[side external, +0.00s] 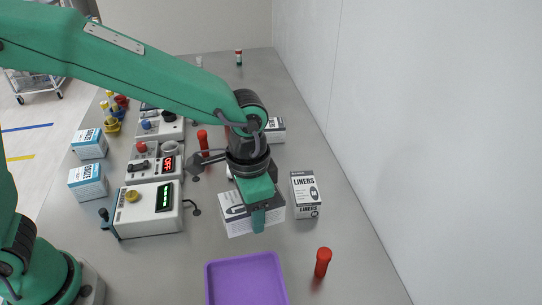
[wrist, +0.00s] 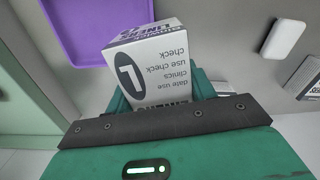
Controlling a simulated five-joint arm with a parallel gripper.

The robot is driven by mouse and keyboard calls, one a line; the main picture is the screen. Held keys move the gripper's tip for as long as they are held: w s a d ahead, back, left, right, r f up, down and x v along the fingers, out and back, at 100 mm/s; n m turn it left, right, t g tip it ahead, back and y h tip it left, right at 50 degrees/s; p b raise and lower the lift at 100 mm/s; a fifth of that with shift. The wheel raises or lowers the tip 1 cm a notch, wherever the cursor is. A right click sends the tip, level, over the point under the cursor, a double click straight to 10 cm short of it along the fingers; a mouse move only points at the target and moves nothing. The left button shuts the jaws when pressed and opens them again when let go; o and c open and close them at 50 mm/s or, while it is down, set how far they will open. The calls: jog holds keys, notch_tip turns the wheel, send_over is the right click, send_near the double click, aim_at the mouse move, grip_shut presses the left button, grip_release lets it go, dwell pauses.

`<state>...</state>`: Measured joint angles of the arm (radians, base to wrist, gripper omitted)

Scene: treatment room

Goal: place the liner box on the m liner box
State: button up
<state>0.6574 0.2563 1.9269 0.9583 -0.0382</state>
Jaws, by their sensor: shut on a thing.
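My gripper (side external: 259,215) is shut on a white and grey liner box (side external: 235,214), seen in the side view above the grey table. In the wrist view this liner box (wrist: 152,68) sits between the green jaws, with a large round L mark and upside-down print. Another white box labelled LINERS (side external: 306,194) stands upright on the table just right of my gripper, apart from it. One more white box (side external: 275,131) stands farther back, partly hidden by my arm.
A purple tray (side external: 246,280) lies in front, with a red-capped tube (side external: 322,262) right of it. Control boxes (side external: 150,208) and blue-white gauze boxes (side external: 88,182) stand at left. A wall bounds the right side. The table's back right is mostly clear.

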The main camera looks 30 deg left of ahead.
jog(key=w+d+r+n, duration=0.2)
jog(key=w+d+r, duration=0.2)
jog(key=w+d, duration=0.3)
jog(key=shift+w+d, duration=0.3)
jog(key=shift+w, duration=0.95)
send_over(305, 186)
notch_tip(305, 186, down, 7)
jog(key=shift+w, duration=0.15)
jog(key=shift+f, duration=0.1)
jog(key=shift+f, duration=1.9)
jog(key=shift+f, duration=0.15)
jog(key=o, duration=1.1)
